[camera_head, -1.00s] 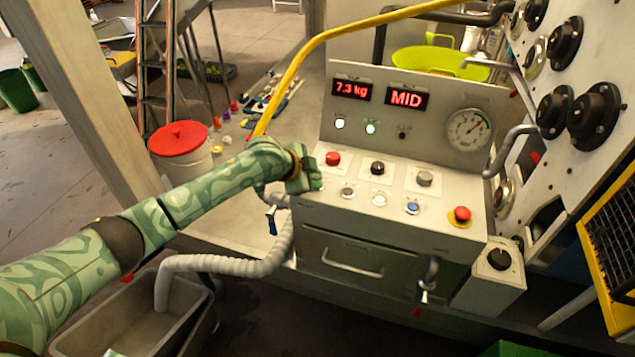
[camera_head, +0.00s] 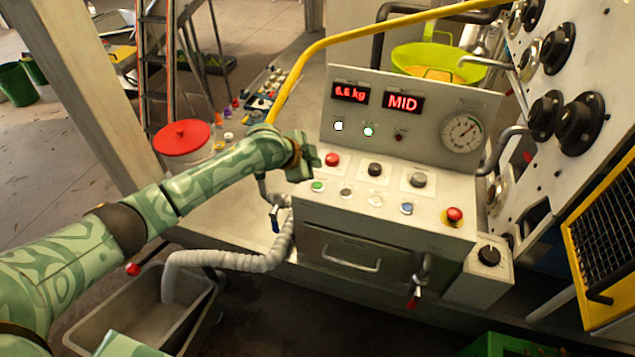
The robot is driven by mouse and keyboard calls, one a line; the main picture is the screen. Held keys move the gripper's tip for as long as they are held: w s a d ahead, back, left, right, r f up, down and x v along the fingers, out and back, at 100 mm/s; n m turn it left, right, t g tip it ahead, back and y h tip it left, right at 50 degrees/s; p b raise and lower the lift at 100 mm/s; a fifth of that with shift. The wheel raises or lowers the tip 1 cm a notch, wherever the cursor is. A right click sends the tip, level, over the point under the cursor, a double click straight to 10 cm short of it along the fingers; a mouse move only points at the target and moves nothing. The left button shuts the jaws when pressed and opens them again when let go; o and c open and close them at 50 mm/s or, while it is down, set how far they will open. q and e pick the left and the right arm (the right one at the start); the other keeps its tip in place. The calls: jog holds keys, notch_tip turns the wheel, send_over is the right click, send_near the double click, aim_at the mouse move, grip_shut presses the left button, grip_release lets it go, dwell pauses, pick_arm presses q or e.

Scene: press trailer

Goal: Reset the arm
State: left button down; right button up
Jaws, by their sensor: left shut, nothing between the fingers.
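My left arm, green with a leaf-like pattern, comes in from the left. Its gripper (camera_head: 306,160) is shut and empty, just above the left end of the control panel (camera_head: 335,212). It is beside the red button (camera_head: 332,159) and above the green button (camera_head: 318,186), which shows clear of it. The panel also has a black button (camera_head: 375,169), a grey button (camera_head: 419,180), a blue button (camera_head: 407,208) and a red knob (camera_head: 454,215). The displays read 6.6 kg (camera_head: 351,92) and MID (camera_head: 403,102). My right gripper is not in view.
A yellow rail (camera_head: 345,38) arches behind the gripper. A white bucket with a red lid (camera_head: 182,137) stands behind my forearm. A grey hose (camera_head: 230,260) runs into a grey bin (camera_head: 150,318) below. A black-and-white panel with knobs (camera_head: 580,125) stands at the right.

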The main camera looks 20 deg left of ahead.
pick_arm(q)
jog(key=shift+s+d, duration=0.1)
dwell(0.5)
jog(key=s+d+f, duration=0.3)
jog(key=s, duration=0.4)
jog(key=s+d+f, duration=0.2)
jog(key=s+d, duration=0.1)
jog(key=s, duration=0.3)
jog(key=s+a+r+n+g+y, duration=0.15)
jog(key=s+a+n+y, duration=0.3)
jog(key=s+a, duration=0.55)
jog(key=s+a+r+n+y, duration=0.3)
jog(key=s+a+y, duration=0.2)
jog(key=s+a, duration=0.5)
jog(key=s+d+f+g+h+b, duration=0.1)
jog(key=s+d+f+b, duration=0.15)
jog(key=f, duration=0.95)
jog(key=s+d+f+g+h+b, duration=0.1)
jog(key=s+d+f+h+b, duration=0.15)
jog(key=f, duration=0.95)
jog(key=s+d+f+g+h+b, duration=0.15)
jog(key=f+b, duration=0.25)
jog(key=f, duration=0.9)
jog(key=s+f+n+g+b, duration=0.2)
jog(key=s+f+b, duration=0.4)
jog(key=s+f, duration=1.3)
jog(key=shift+d+f+n, duration=0.25)
jog(key=shift+f+n, duration=0.3)
jog(key=shift+f, duration=0.2)
